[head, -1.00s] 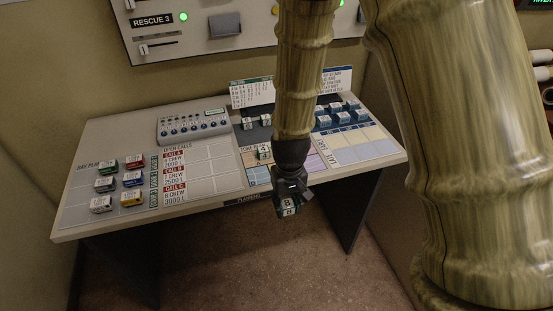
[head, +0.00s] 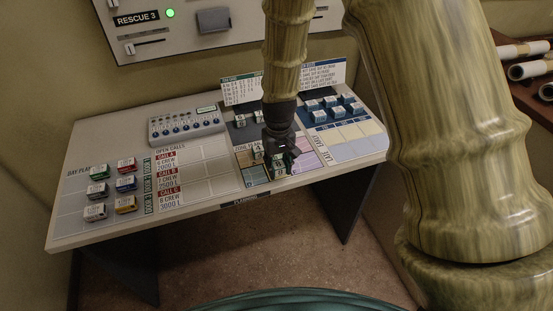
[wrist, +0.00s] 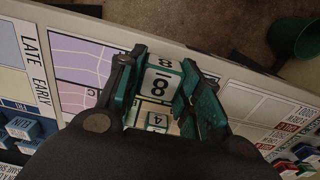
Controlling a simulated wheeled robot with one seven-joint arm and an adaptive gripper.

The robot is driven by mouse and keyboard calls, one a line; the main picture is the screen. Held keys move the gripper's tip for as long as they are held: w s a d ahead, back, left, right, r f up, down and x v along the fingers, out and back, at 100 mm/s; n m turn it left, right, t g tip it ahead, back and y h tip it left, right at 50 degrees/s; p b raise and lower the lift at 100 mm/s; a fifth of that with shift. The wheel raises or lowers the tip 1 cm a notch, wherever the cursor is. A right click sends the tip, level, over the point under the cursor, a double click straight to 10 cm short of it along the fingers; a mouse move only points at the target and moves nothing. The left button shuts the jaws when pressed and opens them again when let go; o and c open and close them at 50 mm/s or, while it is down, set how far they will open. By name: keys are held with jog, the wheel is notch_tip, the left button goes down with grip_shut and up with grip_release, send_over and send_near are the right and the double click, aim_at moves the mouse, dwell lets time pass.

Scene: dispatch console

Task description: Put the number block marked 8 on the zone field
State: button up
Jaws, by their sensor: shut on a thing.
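The number block marked 8 (wrist: 158,84) is white with dark figures and a green edge. My gripper (wrist: 160,92) is shut on it, one finger on each side in the wrist view. In the head view my gripper (head: 283,158) is over the front part of the zone field (head: 306,157), which has orange, blue and purple areas. Whether the block touches the field cannot be told. Another number block, marked 4 (wrist: 156,119), shows just beyond the held block in the wrist view, on the field.
Several coloured blocks (head: 126,183) stand on the left of the desk, and several blue-white blocks (head: 331,108) at the back right. A grey keypad device (head: 186,126) stands at the back. The open calls grid (head: 208,172) is bare. A green bin (wrist: 296,38) is on the floor.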

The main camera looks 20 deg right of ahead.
aim_at(277, 162)
jog(key=w, duration=0.3)
jog(key=w+p, duration=0.1)
jog(key=shift+w+d+f, duration=0.15)
jog(key=shift+d+f, duration=0.05)
jog(key=shift+d, duration=0.2)
jog(key=shift+f+p, duration=0.9)
jog(key=shift+f, duration=0.9)
jog(key=shift+f, duration=0.15)
jog(key=o, duration=0.9)
jog(key=shift+r, duration=0.25)
notch_tip(277, 162, up, 12)
jog(key=b, duration=0.4)
jog(key=shift+f, duration=0.1)
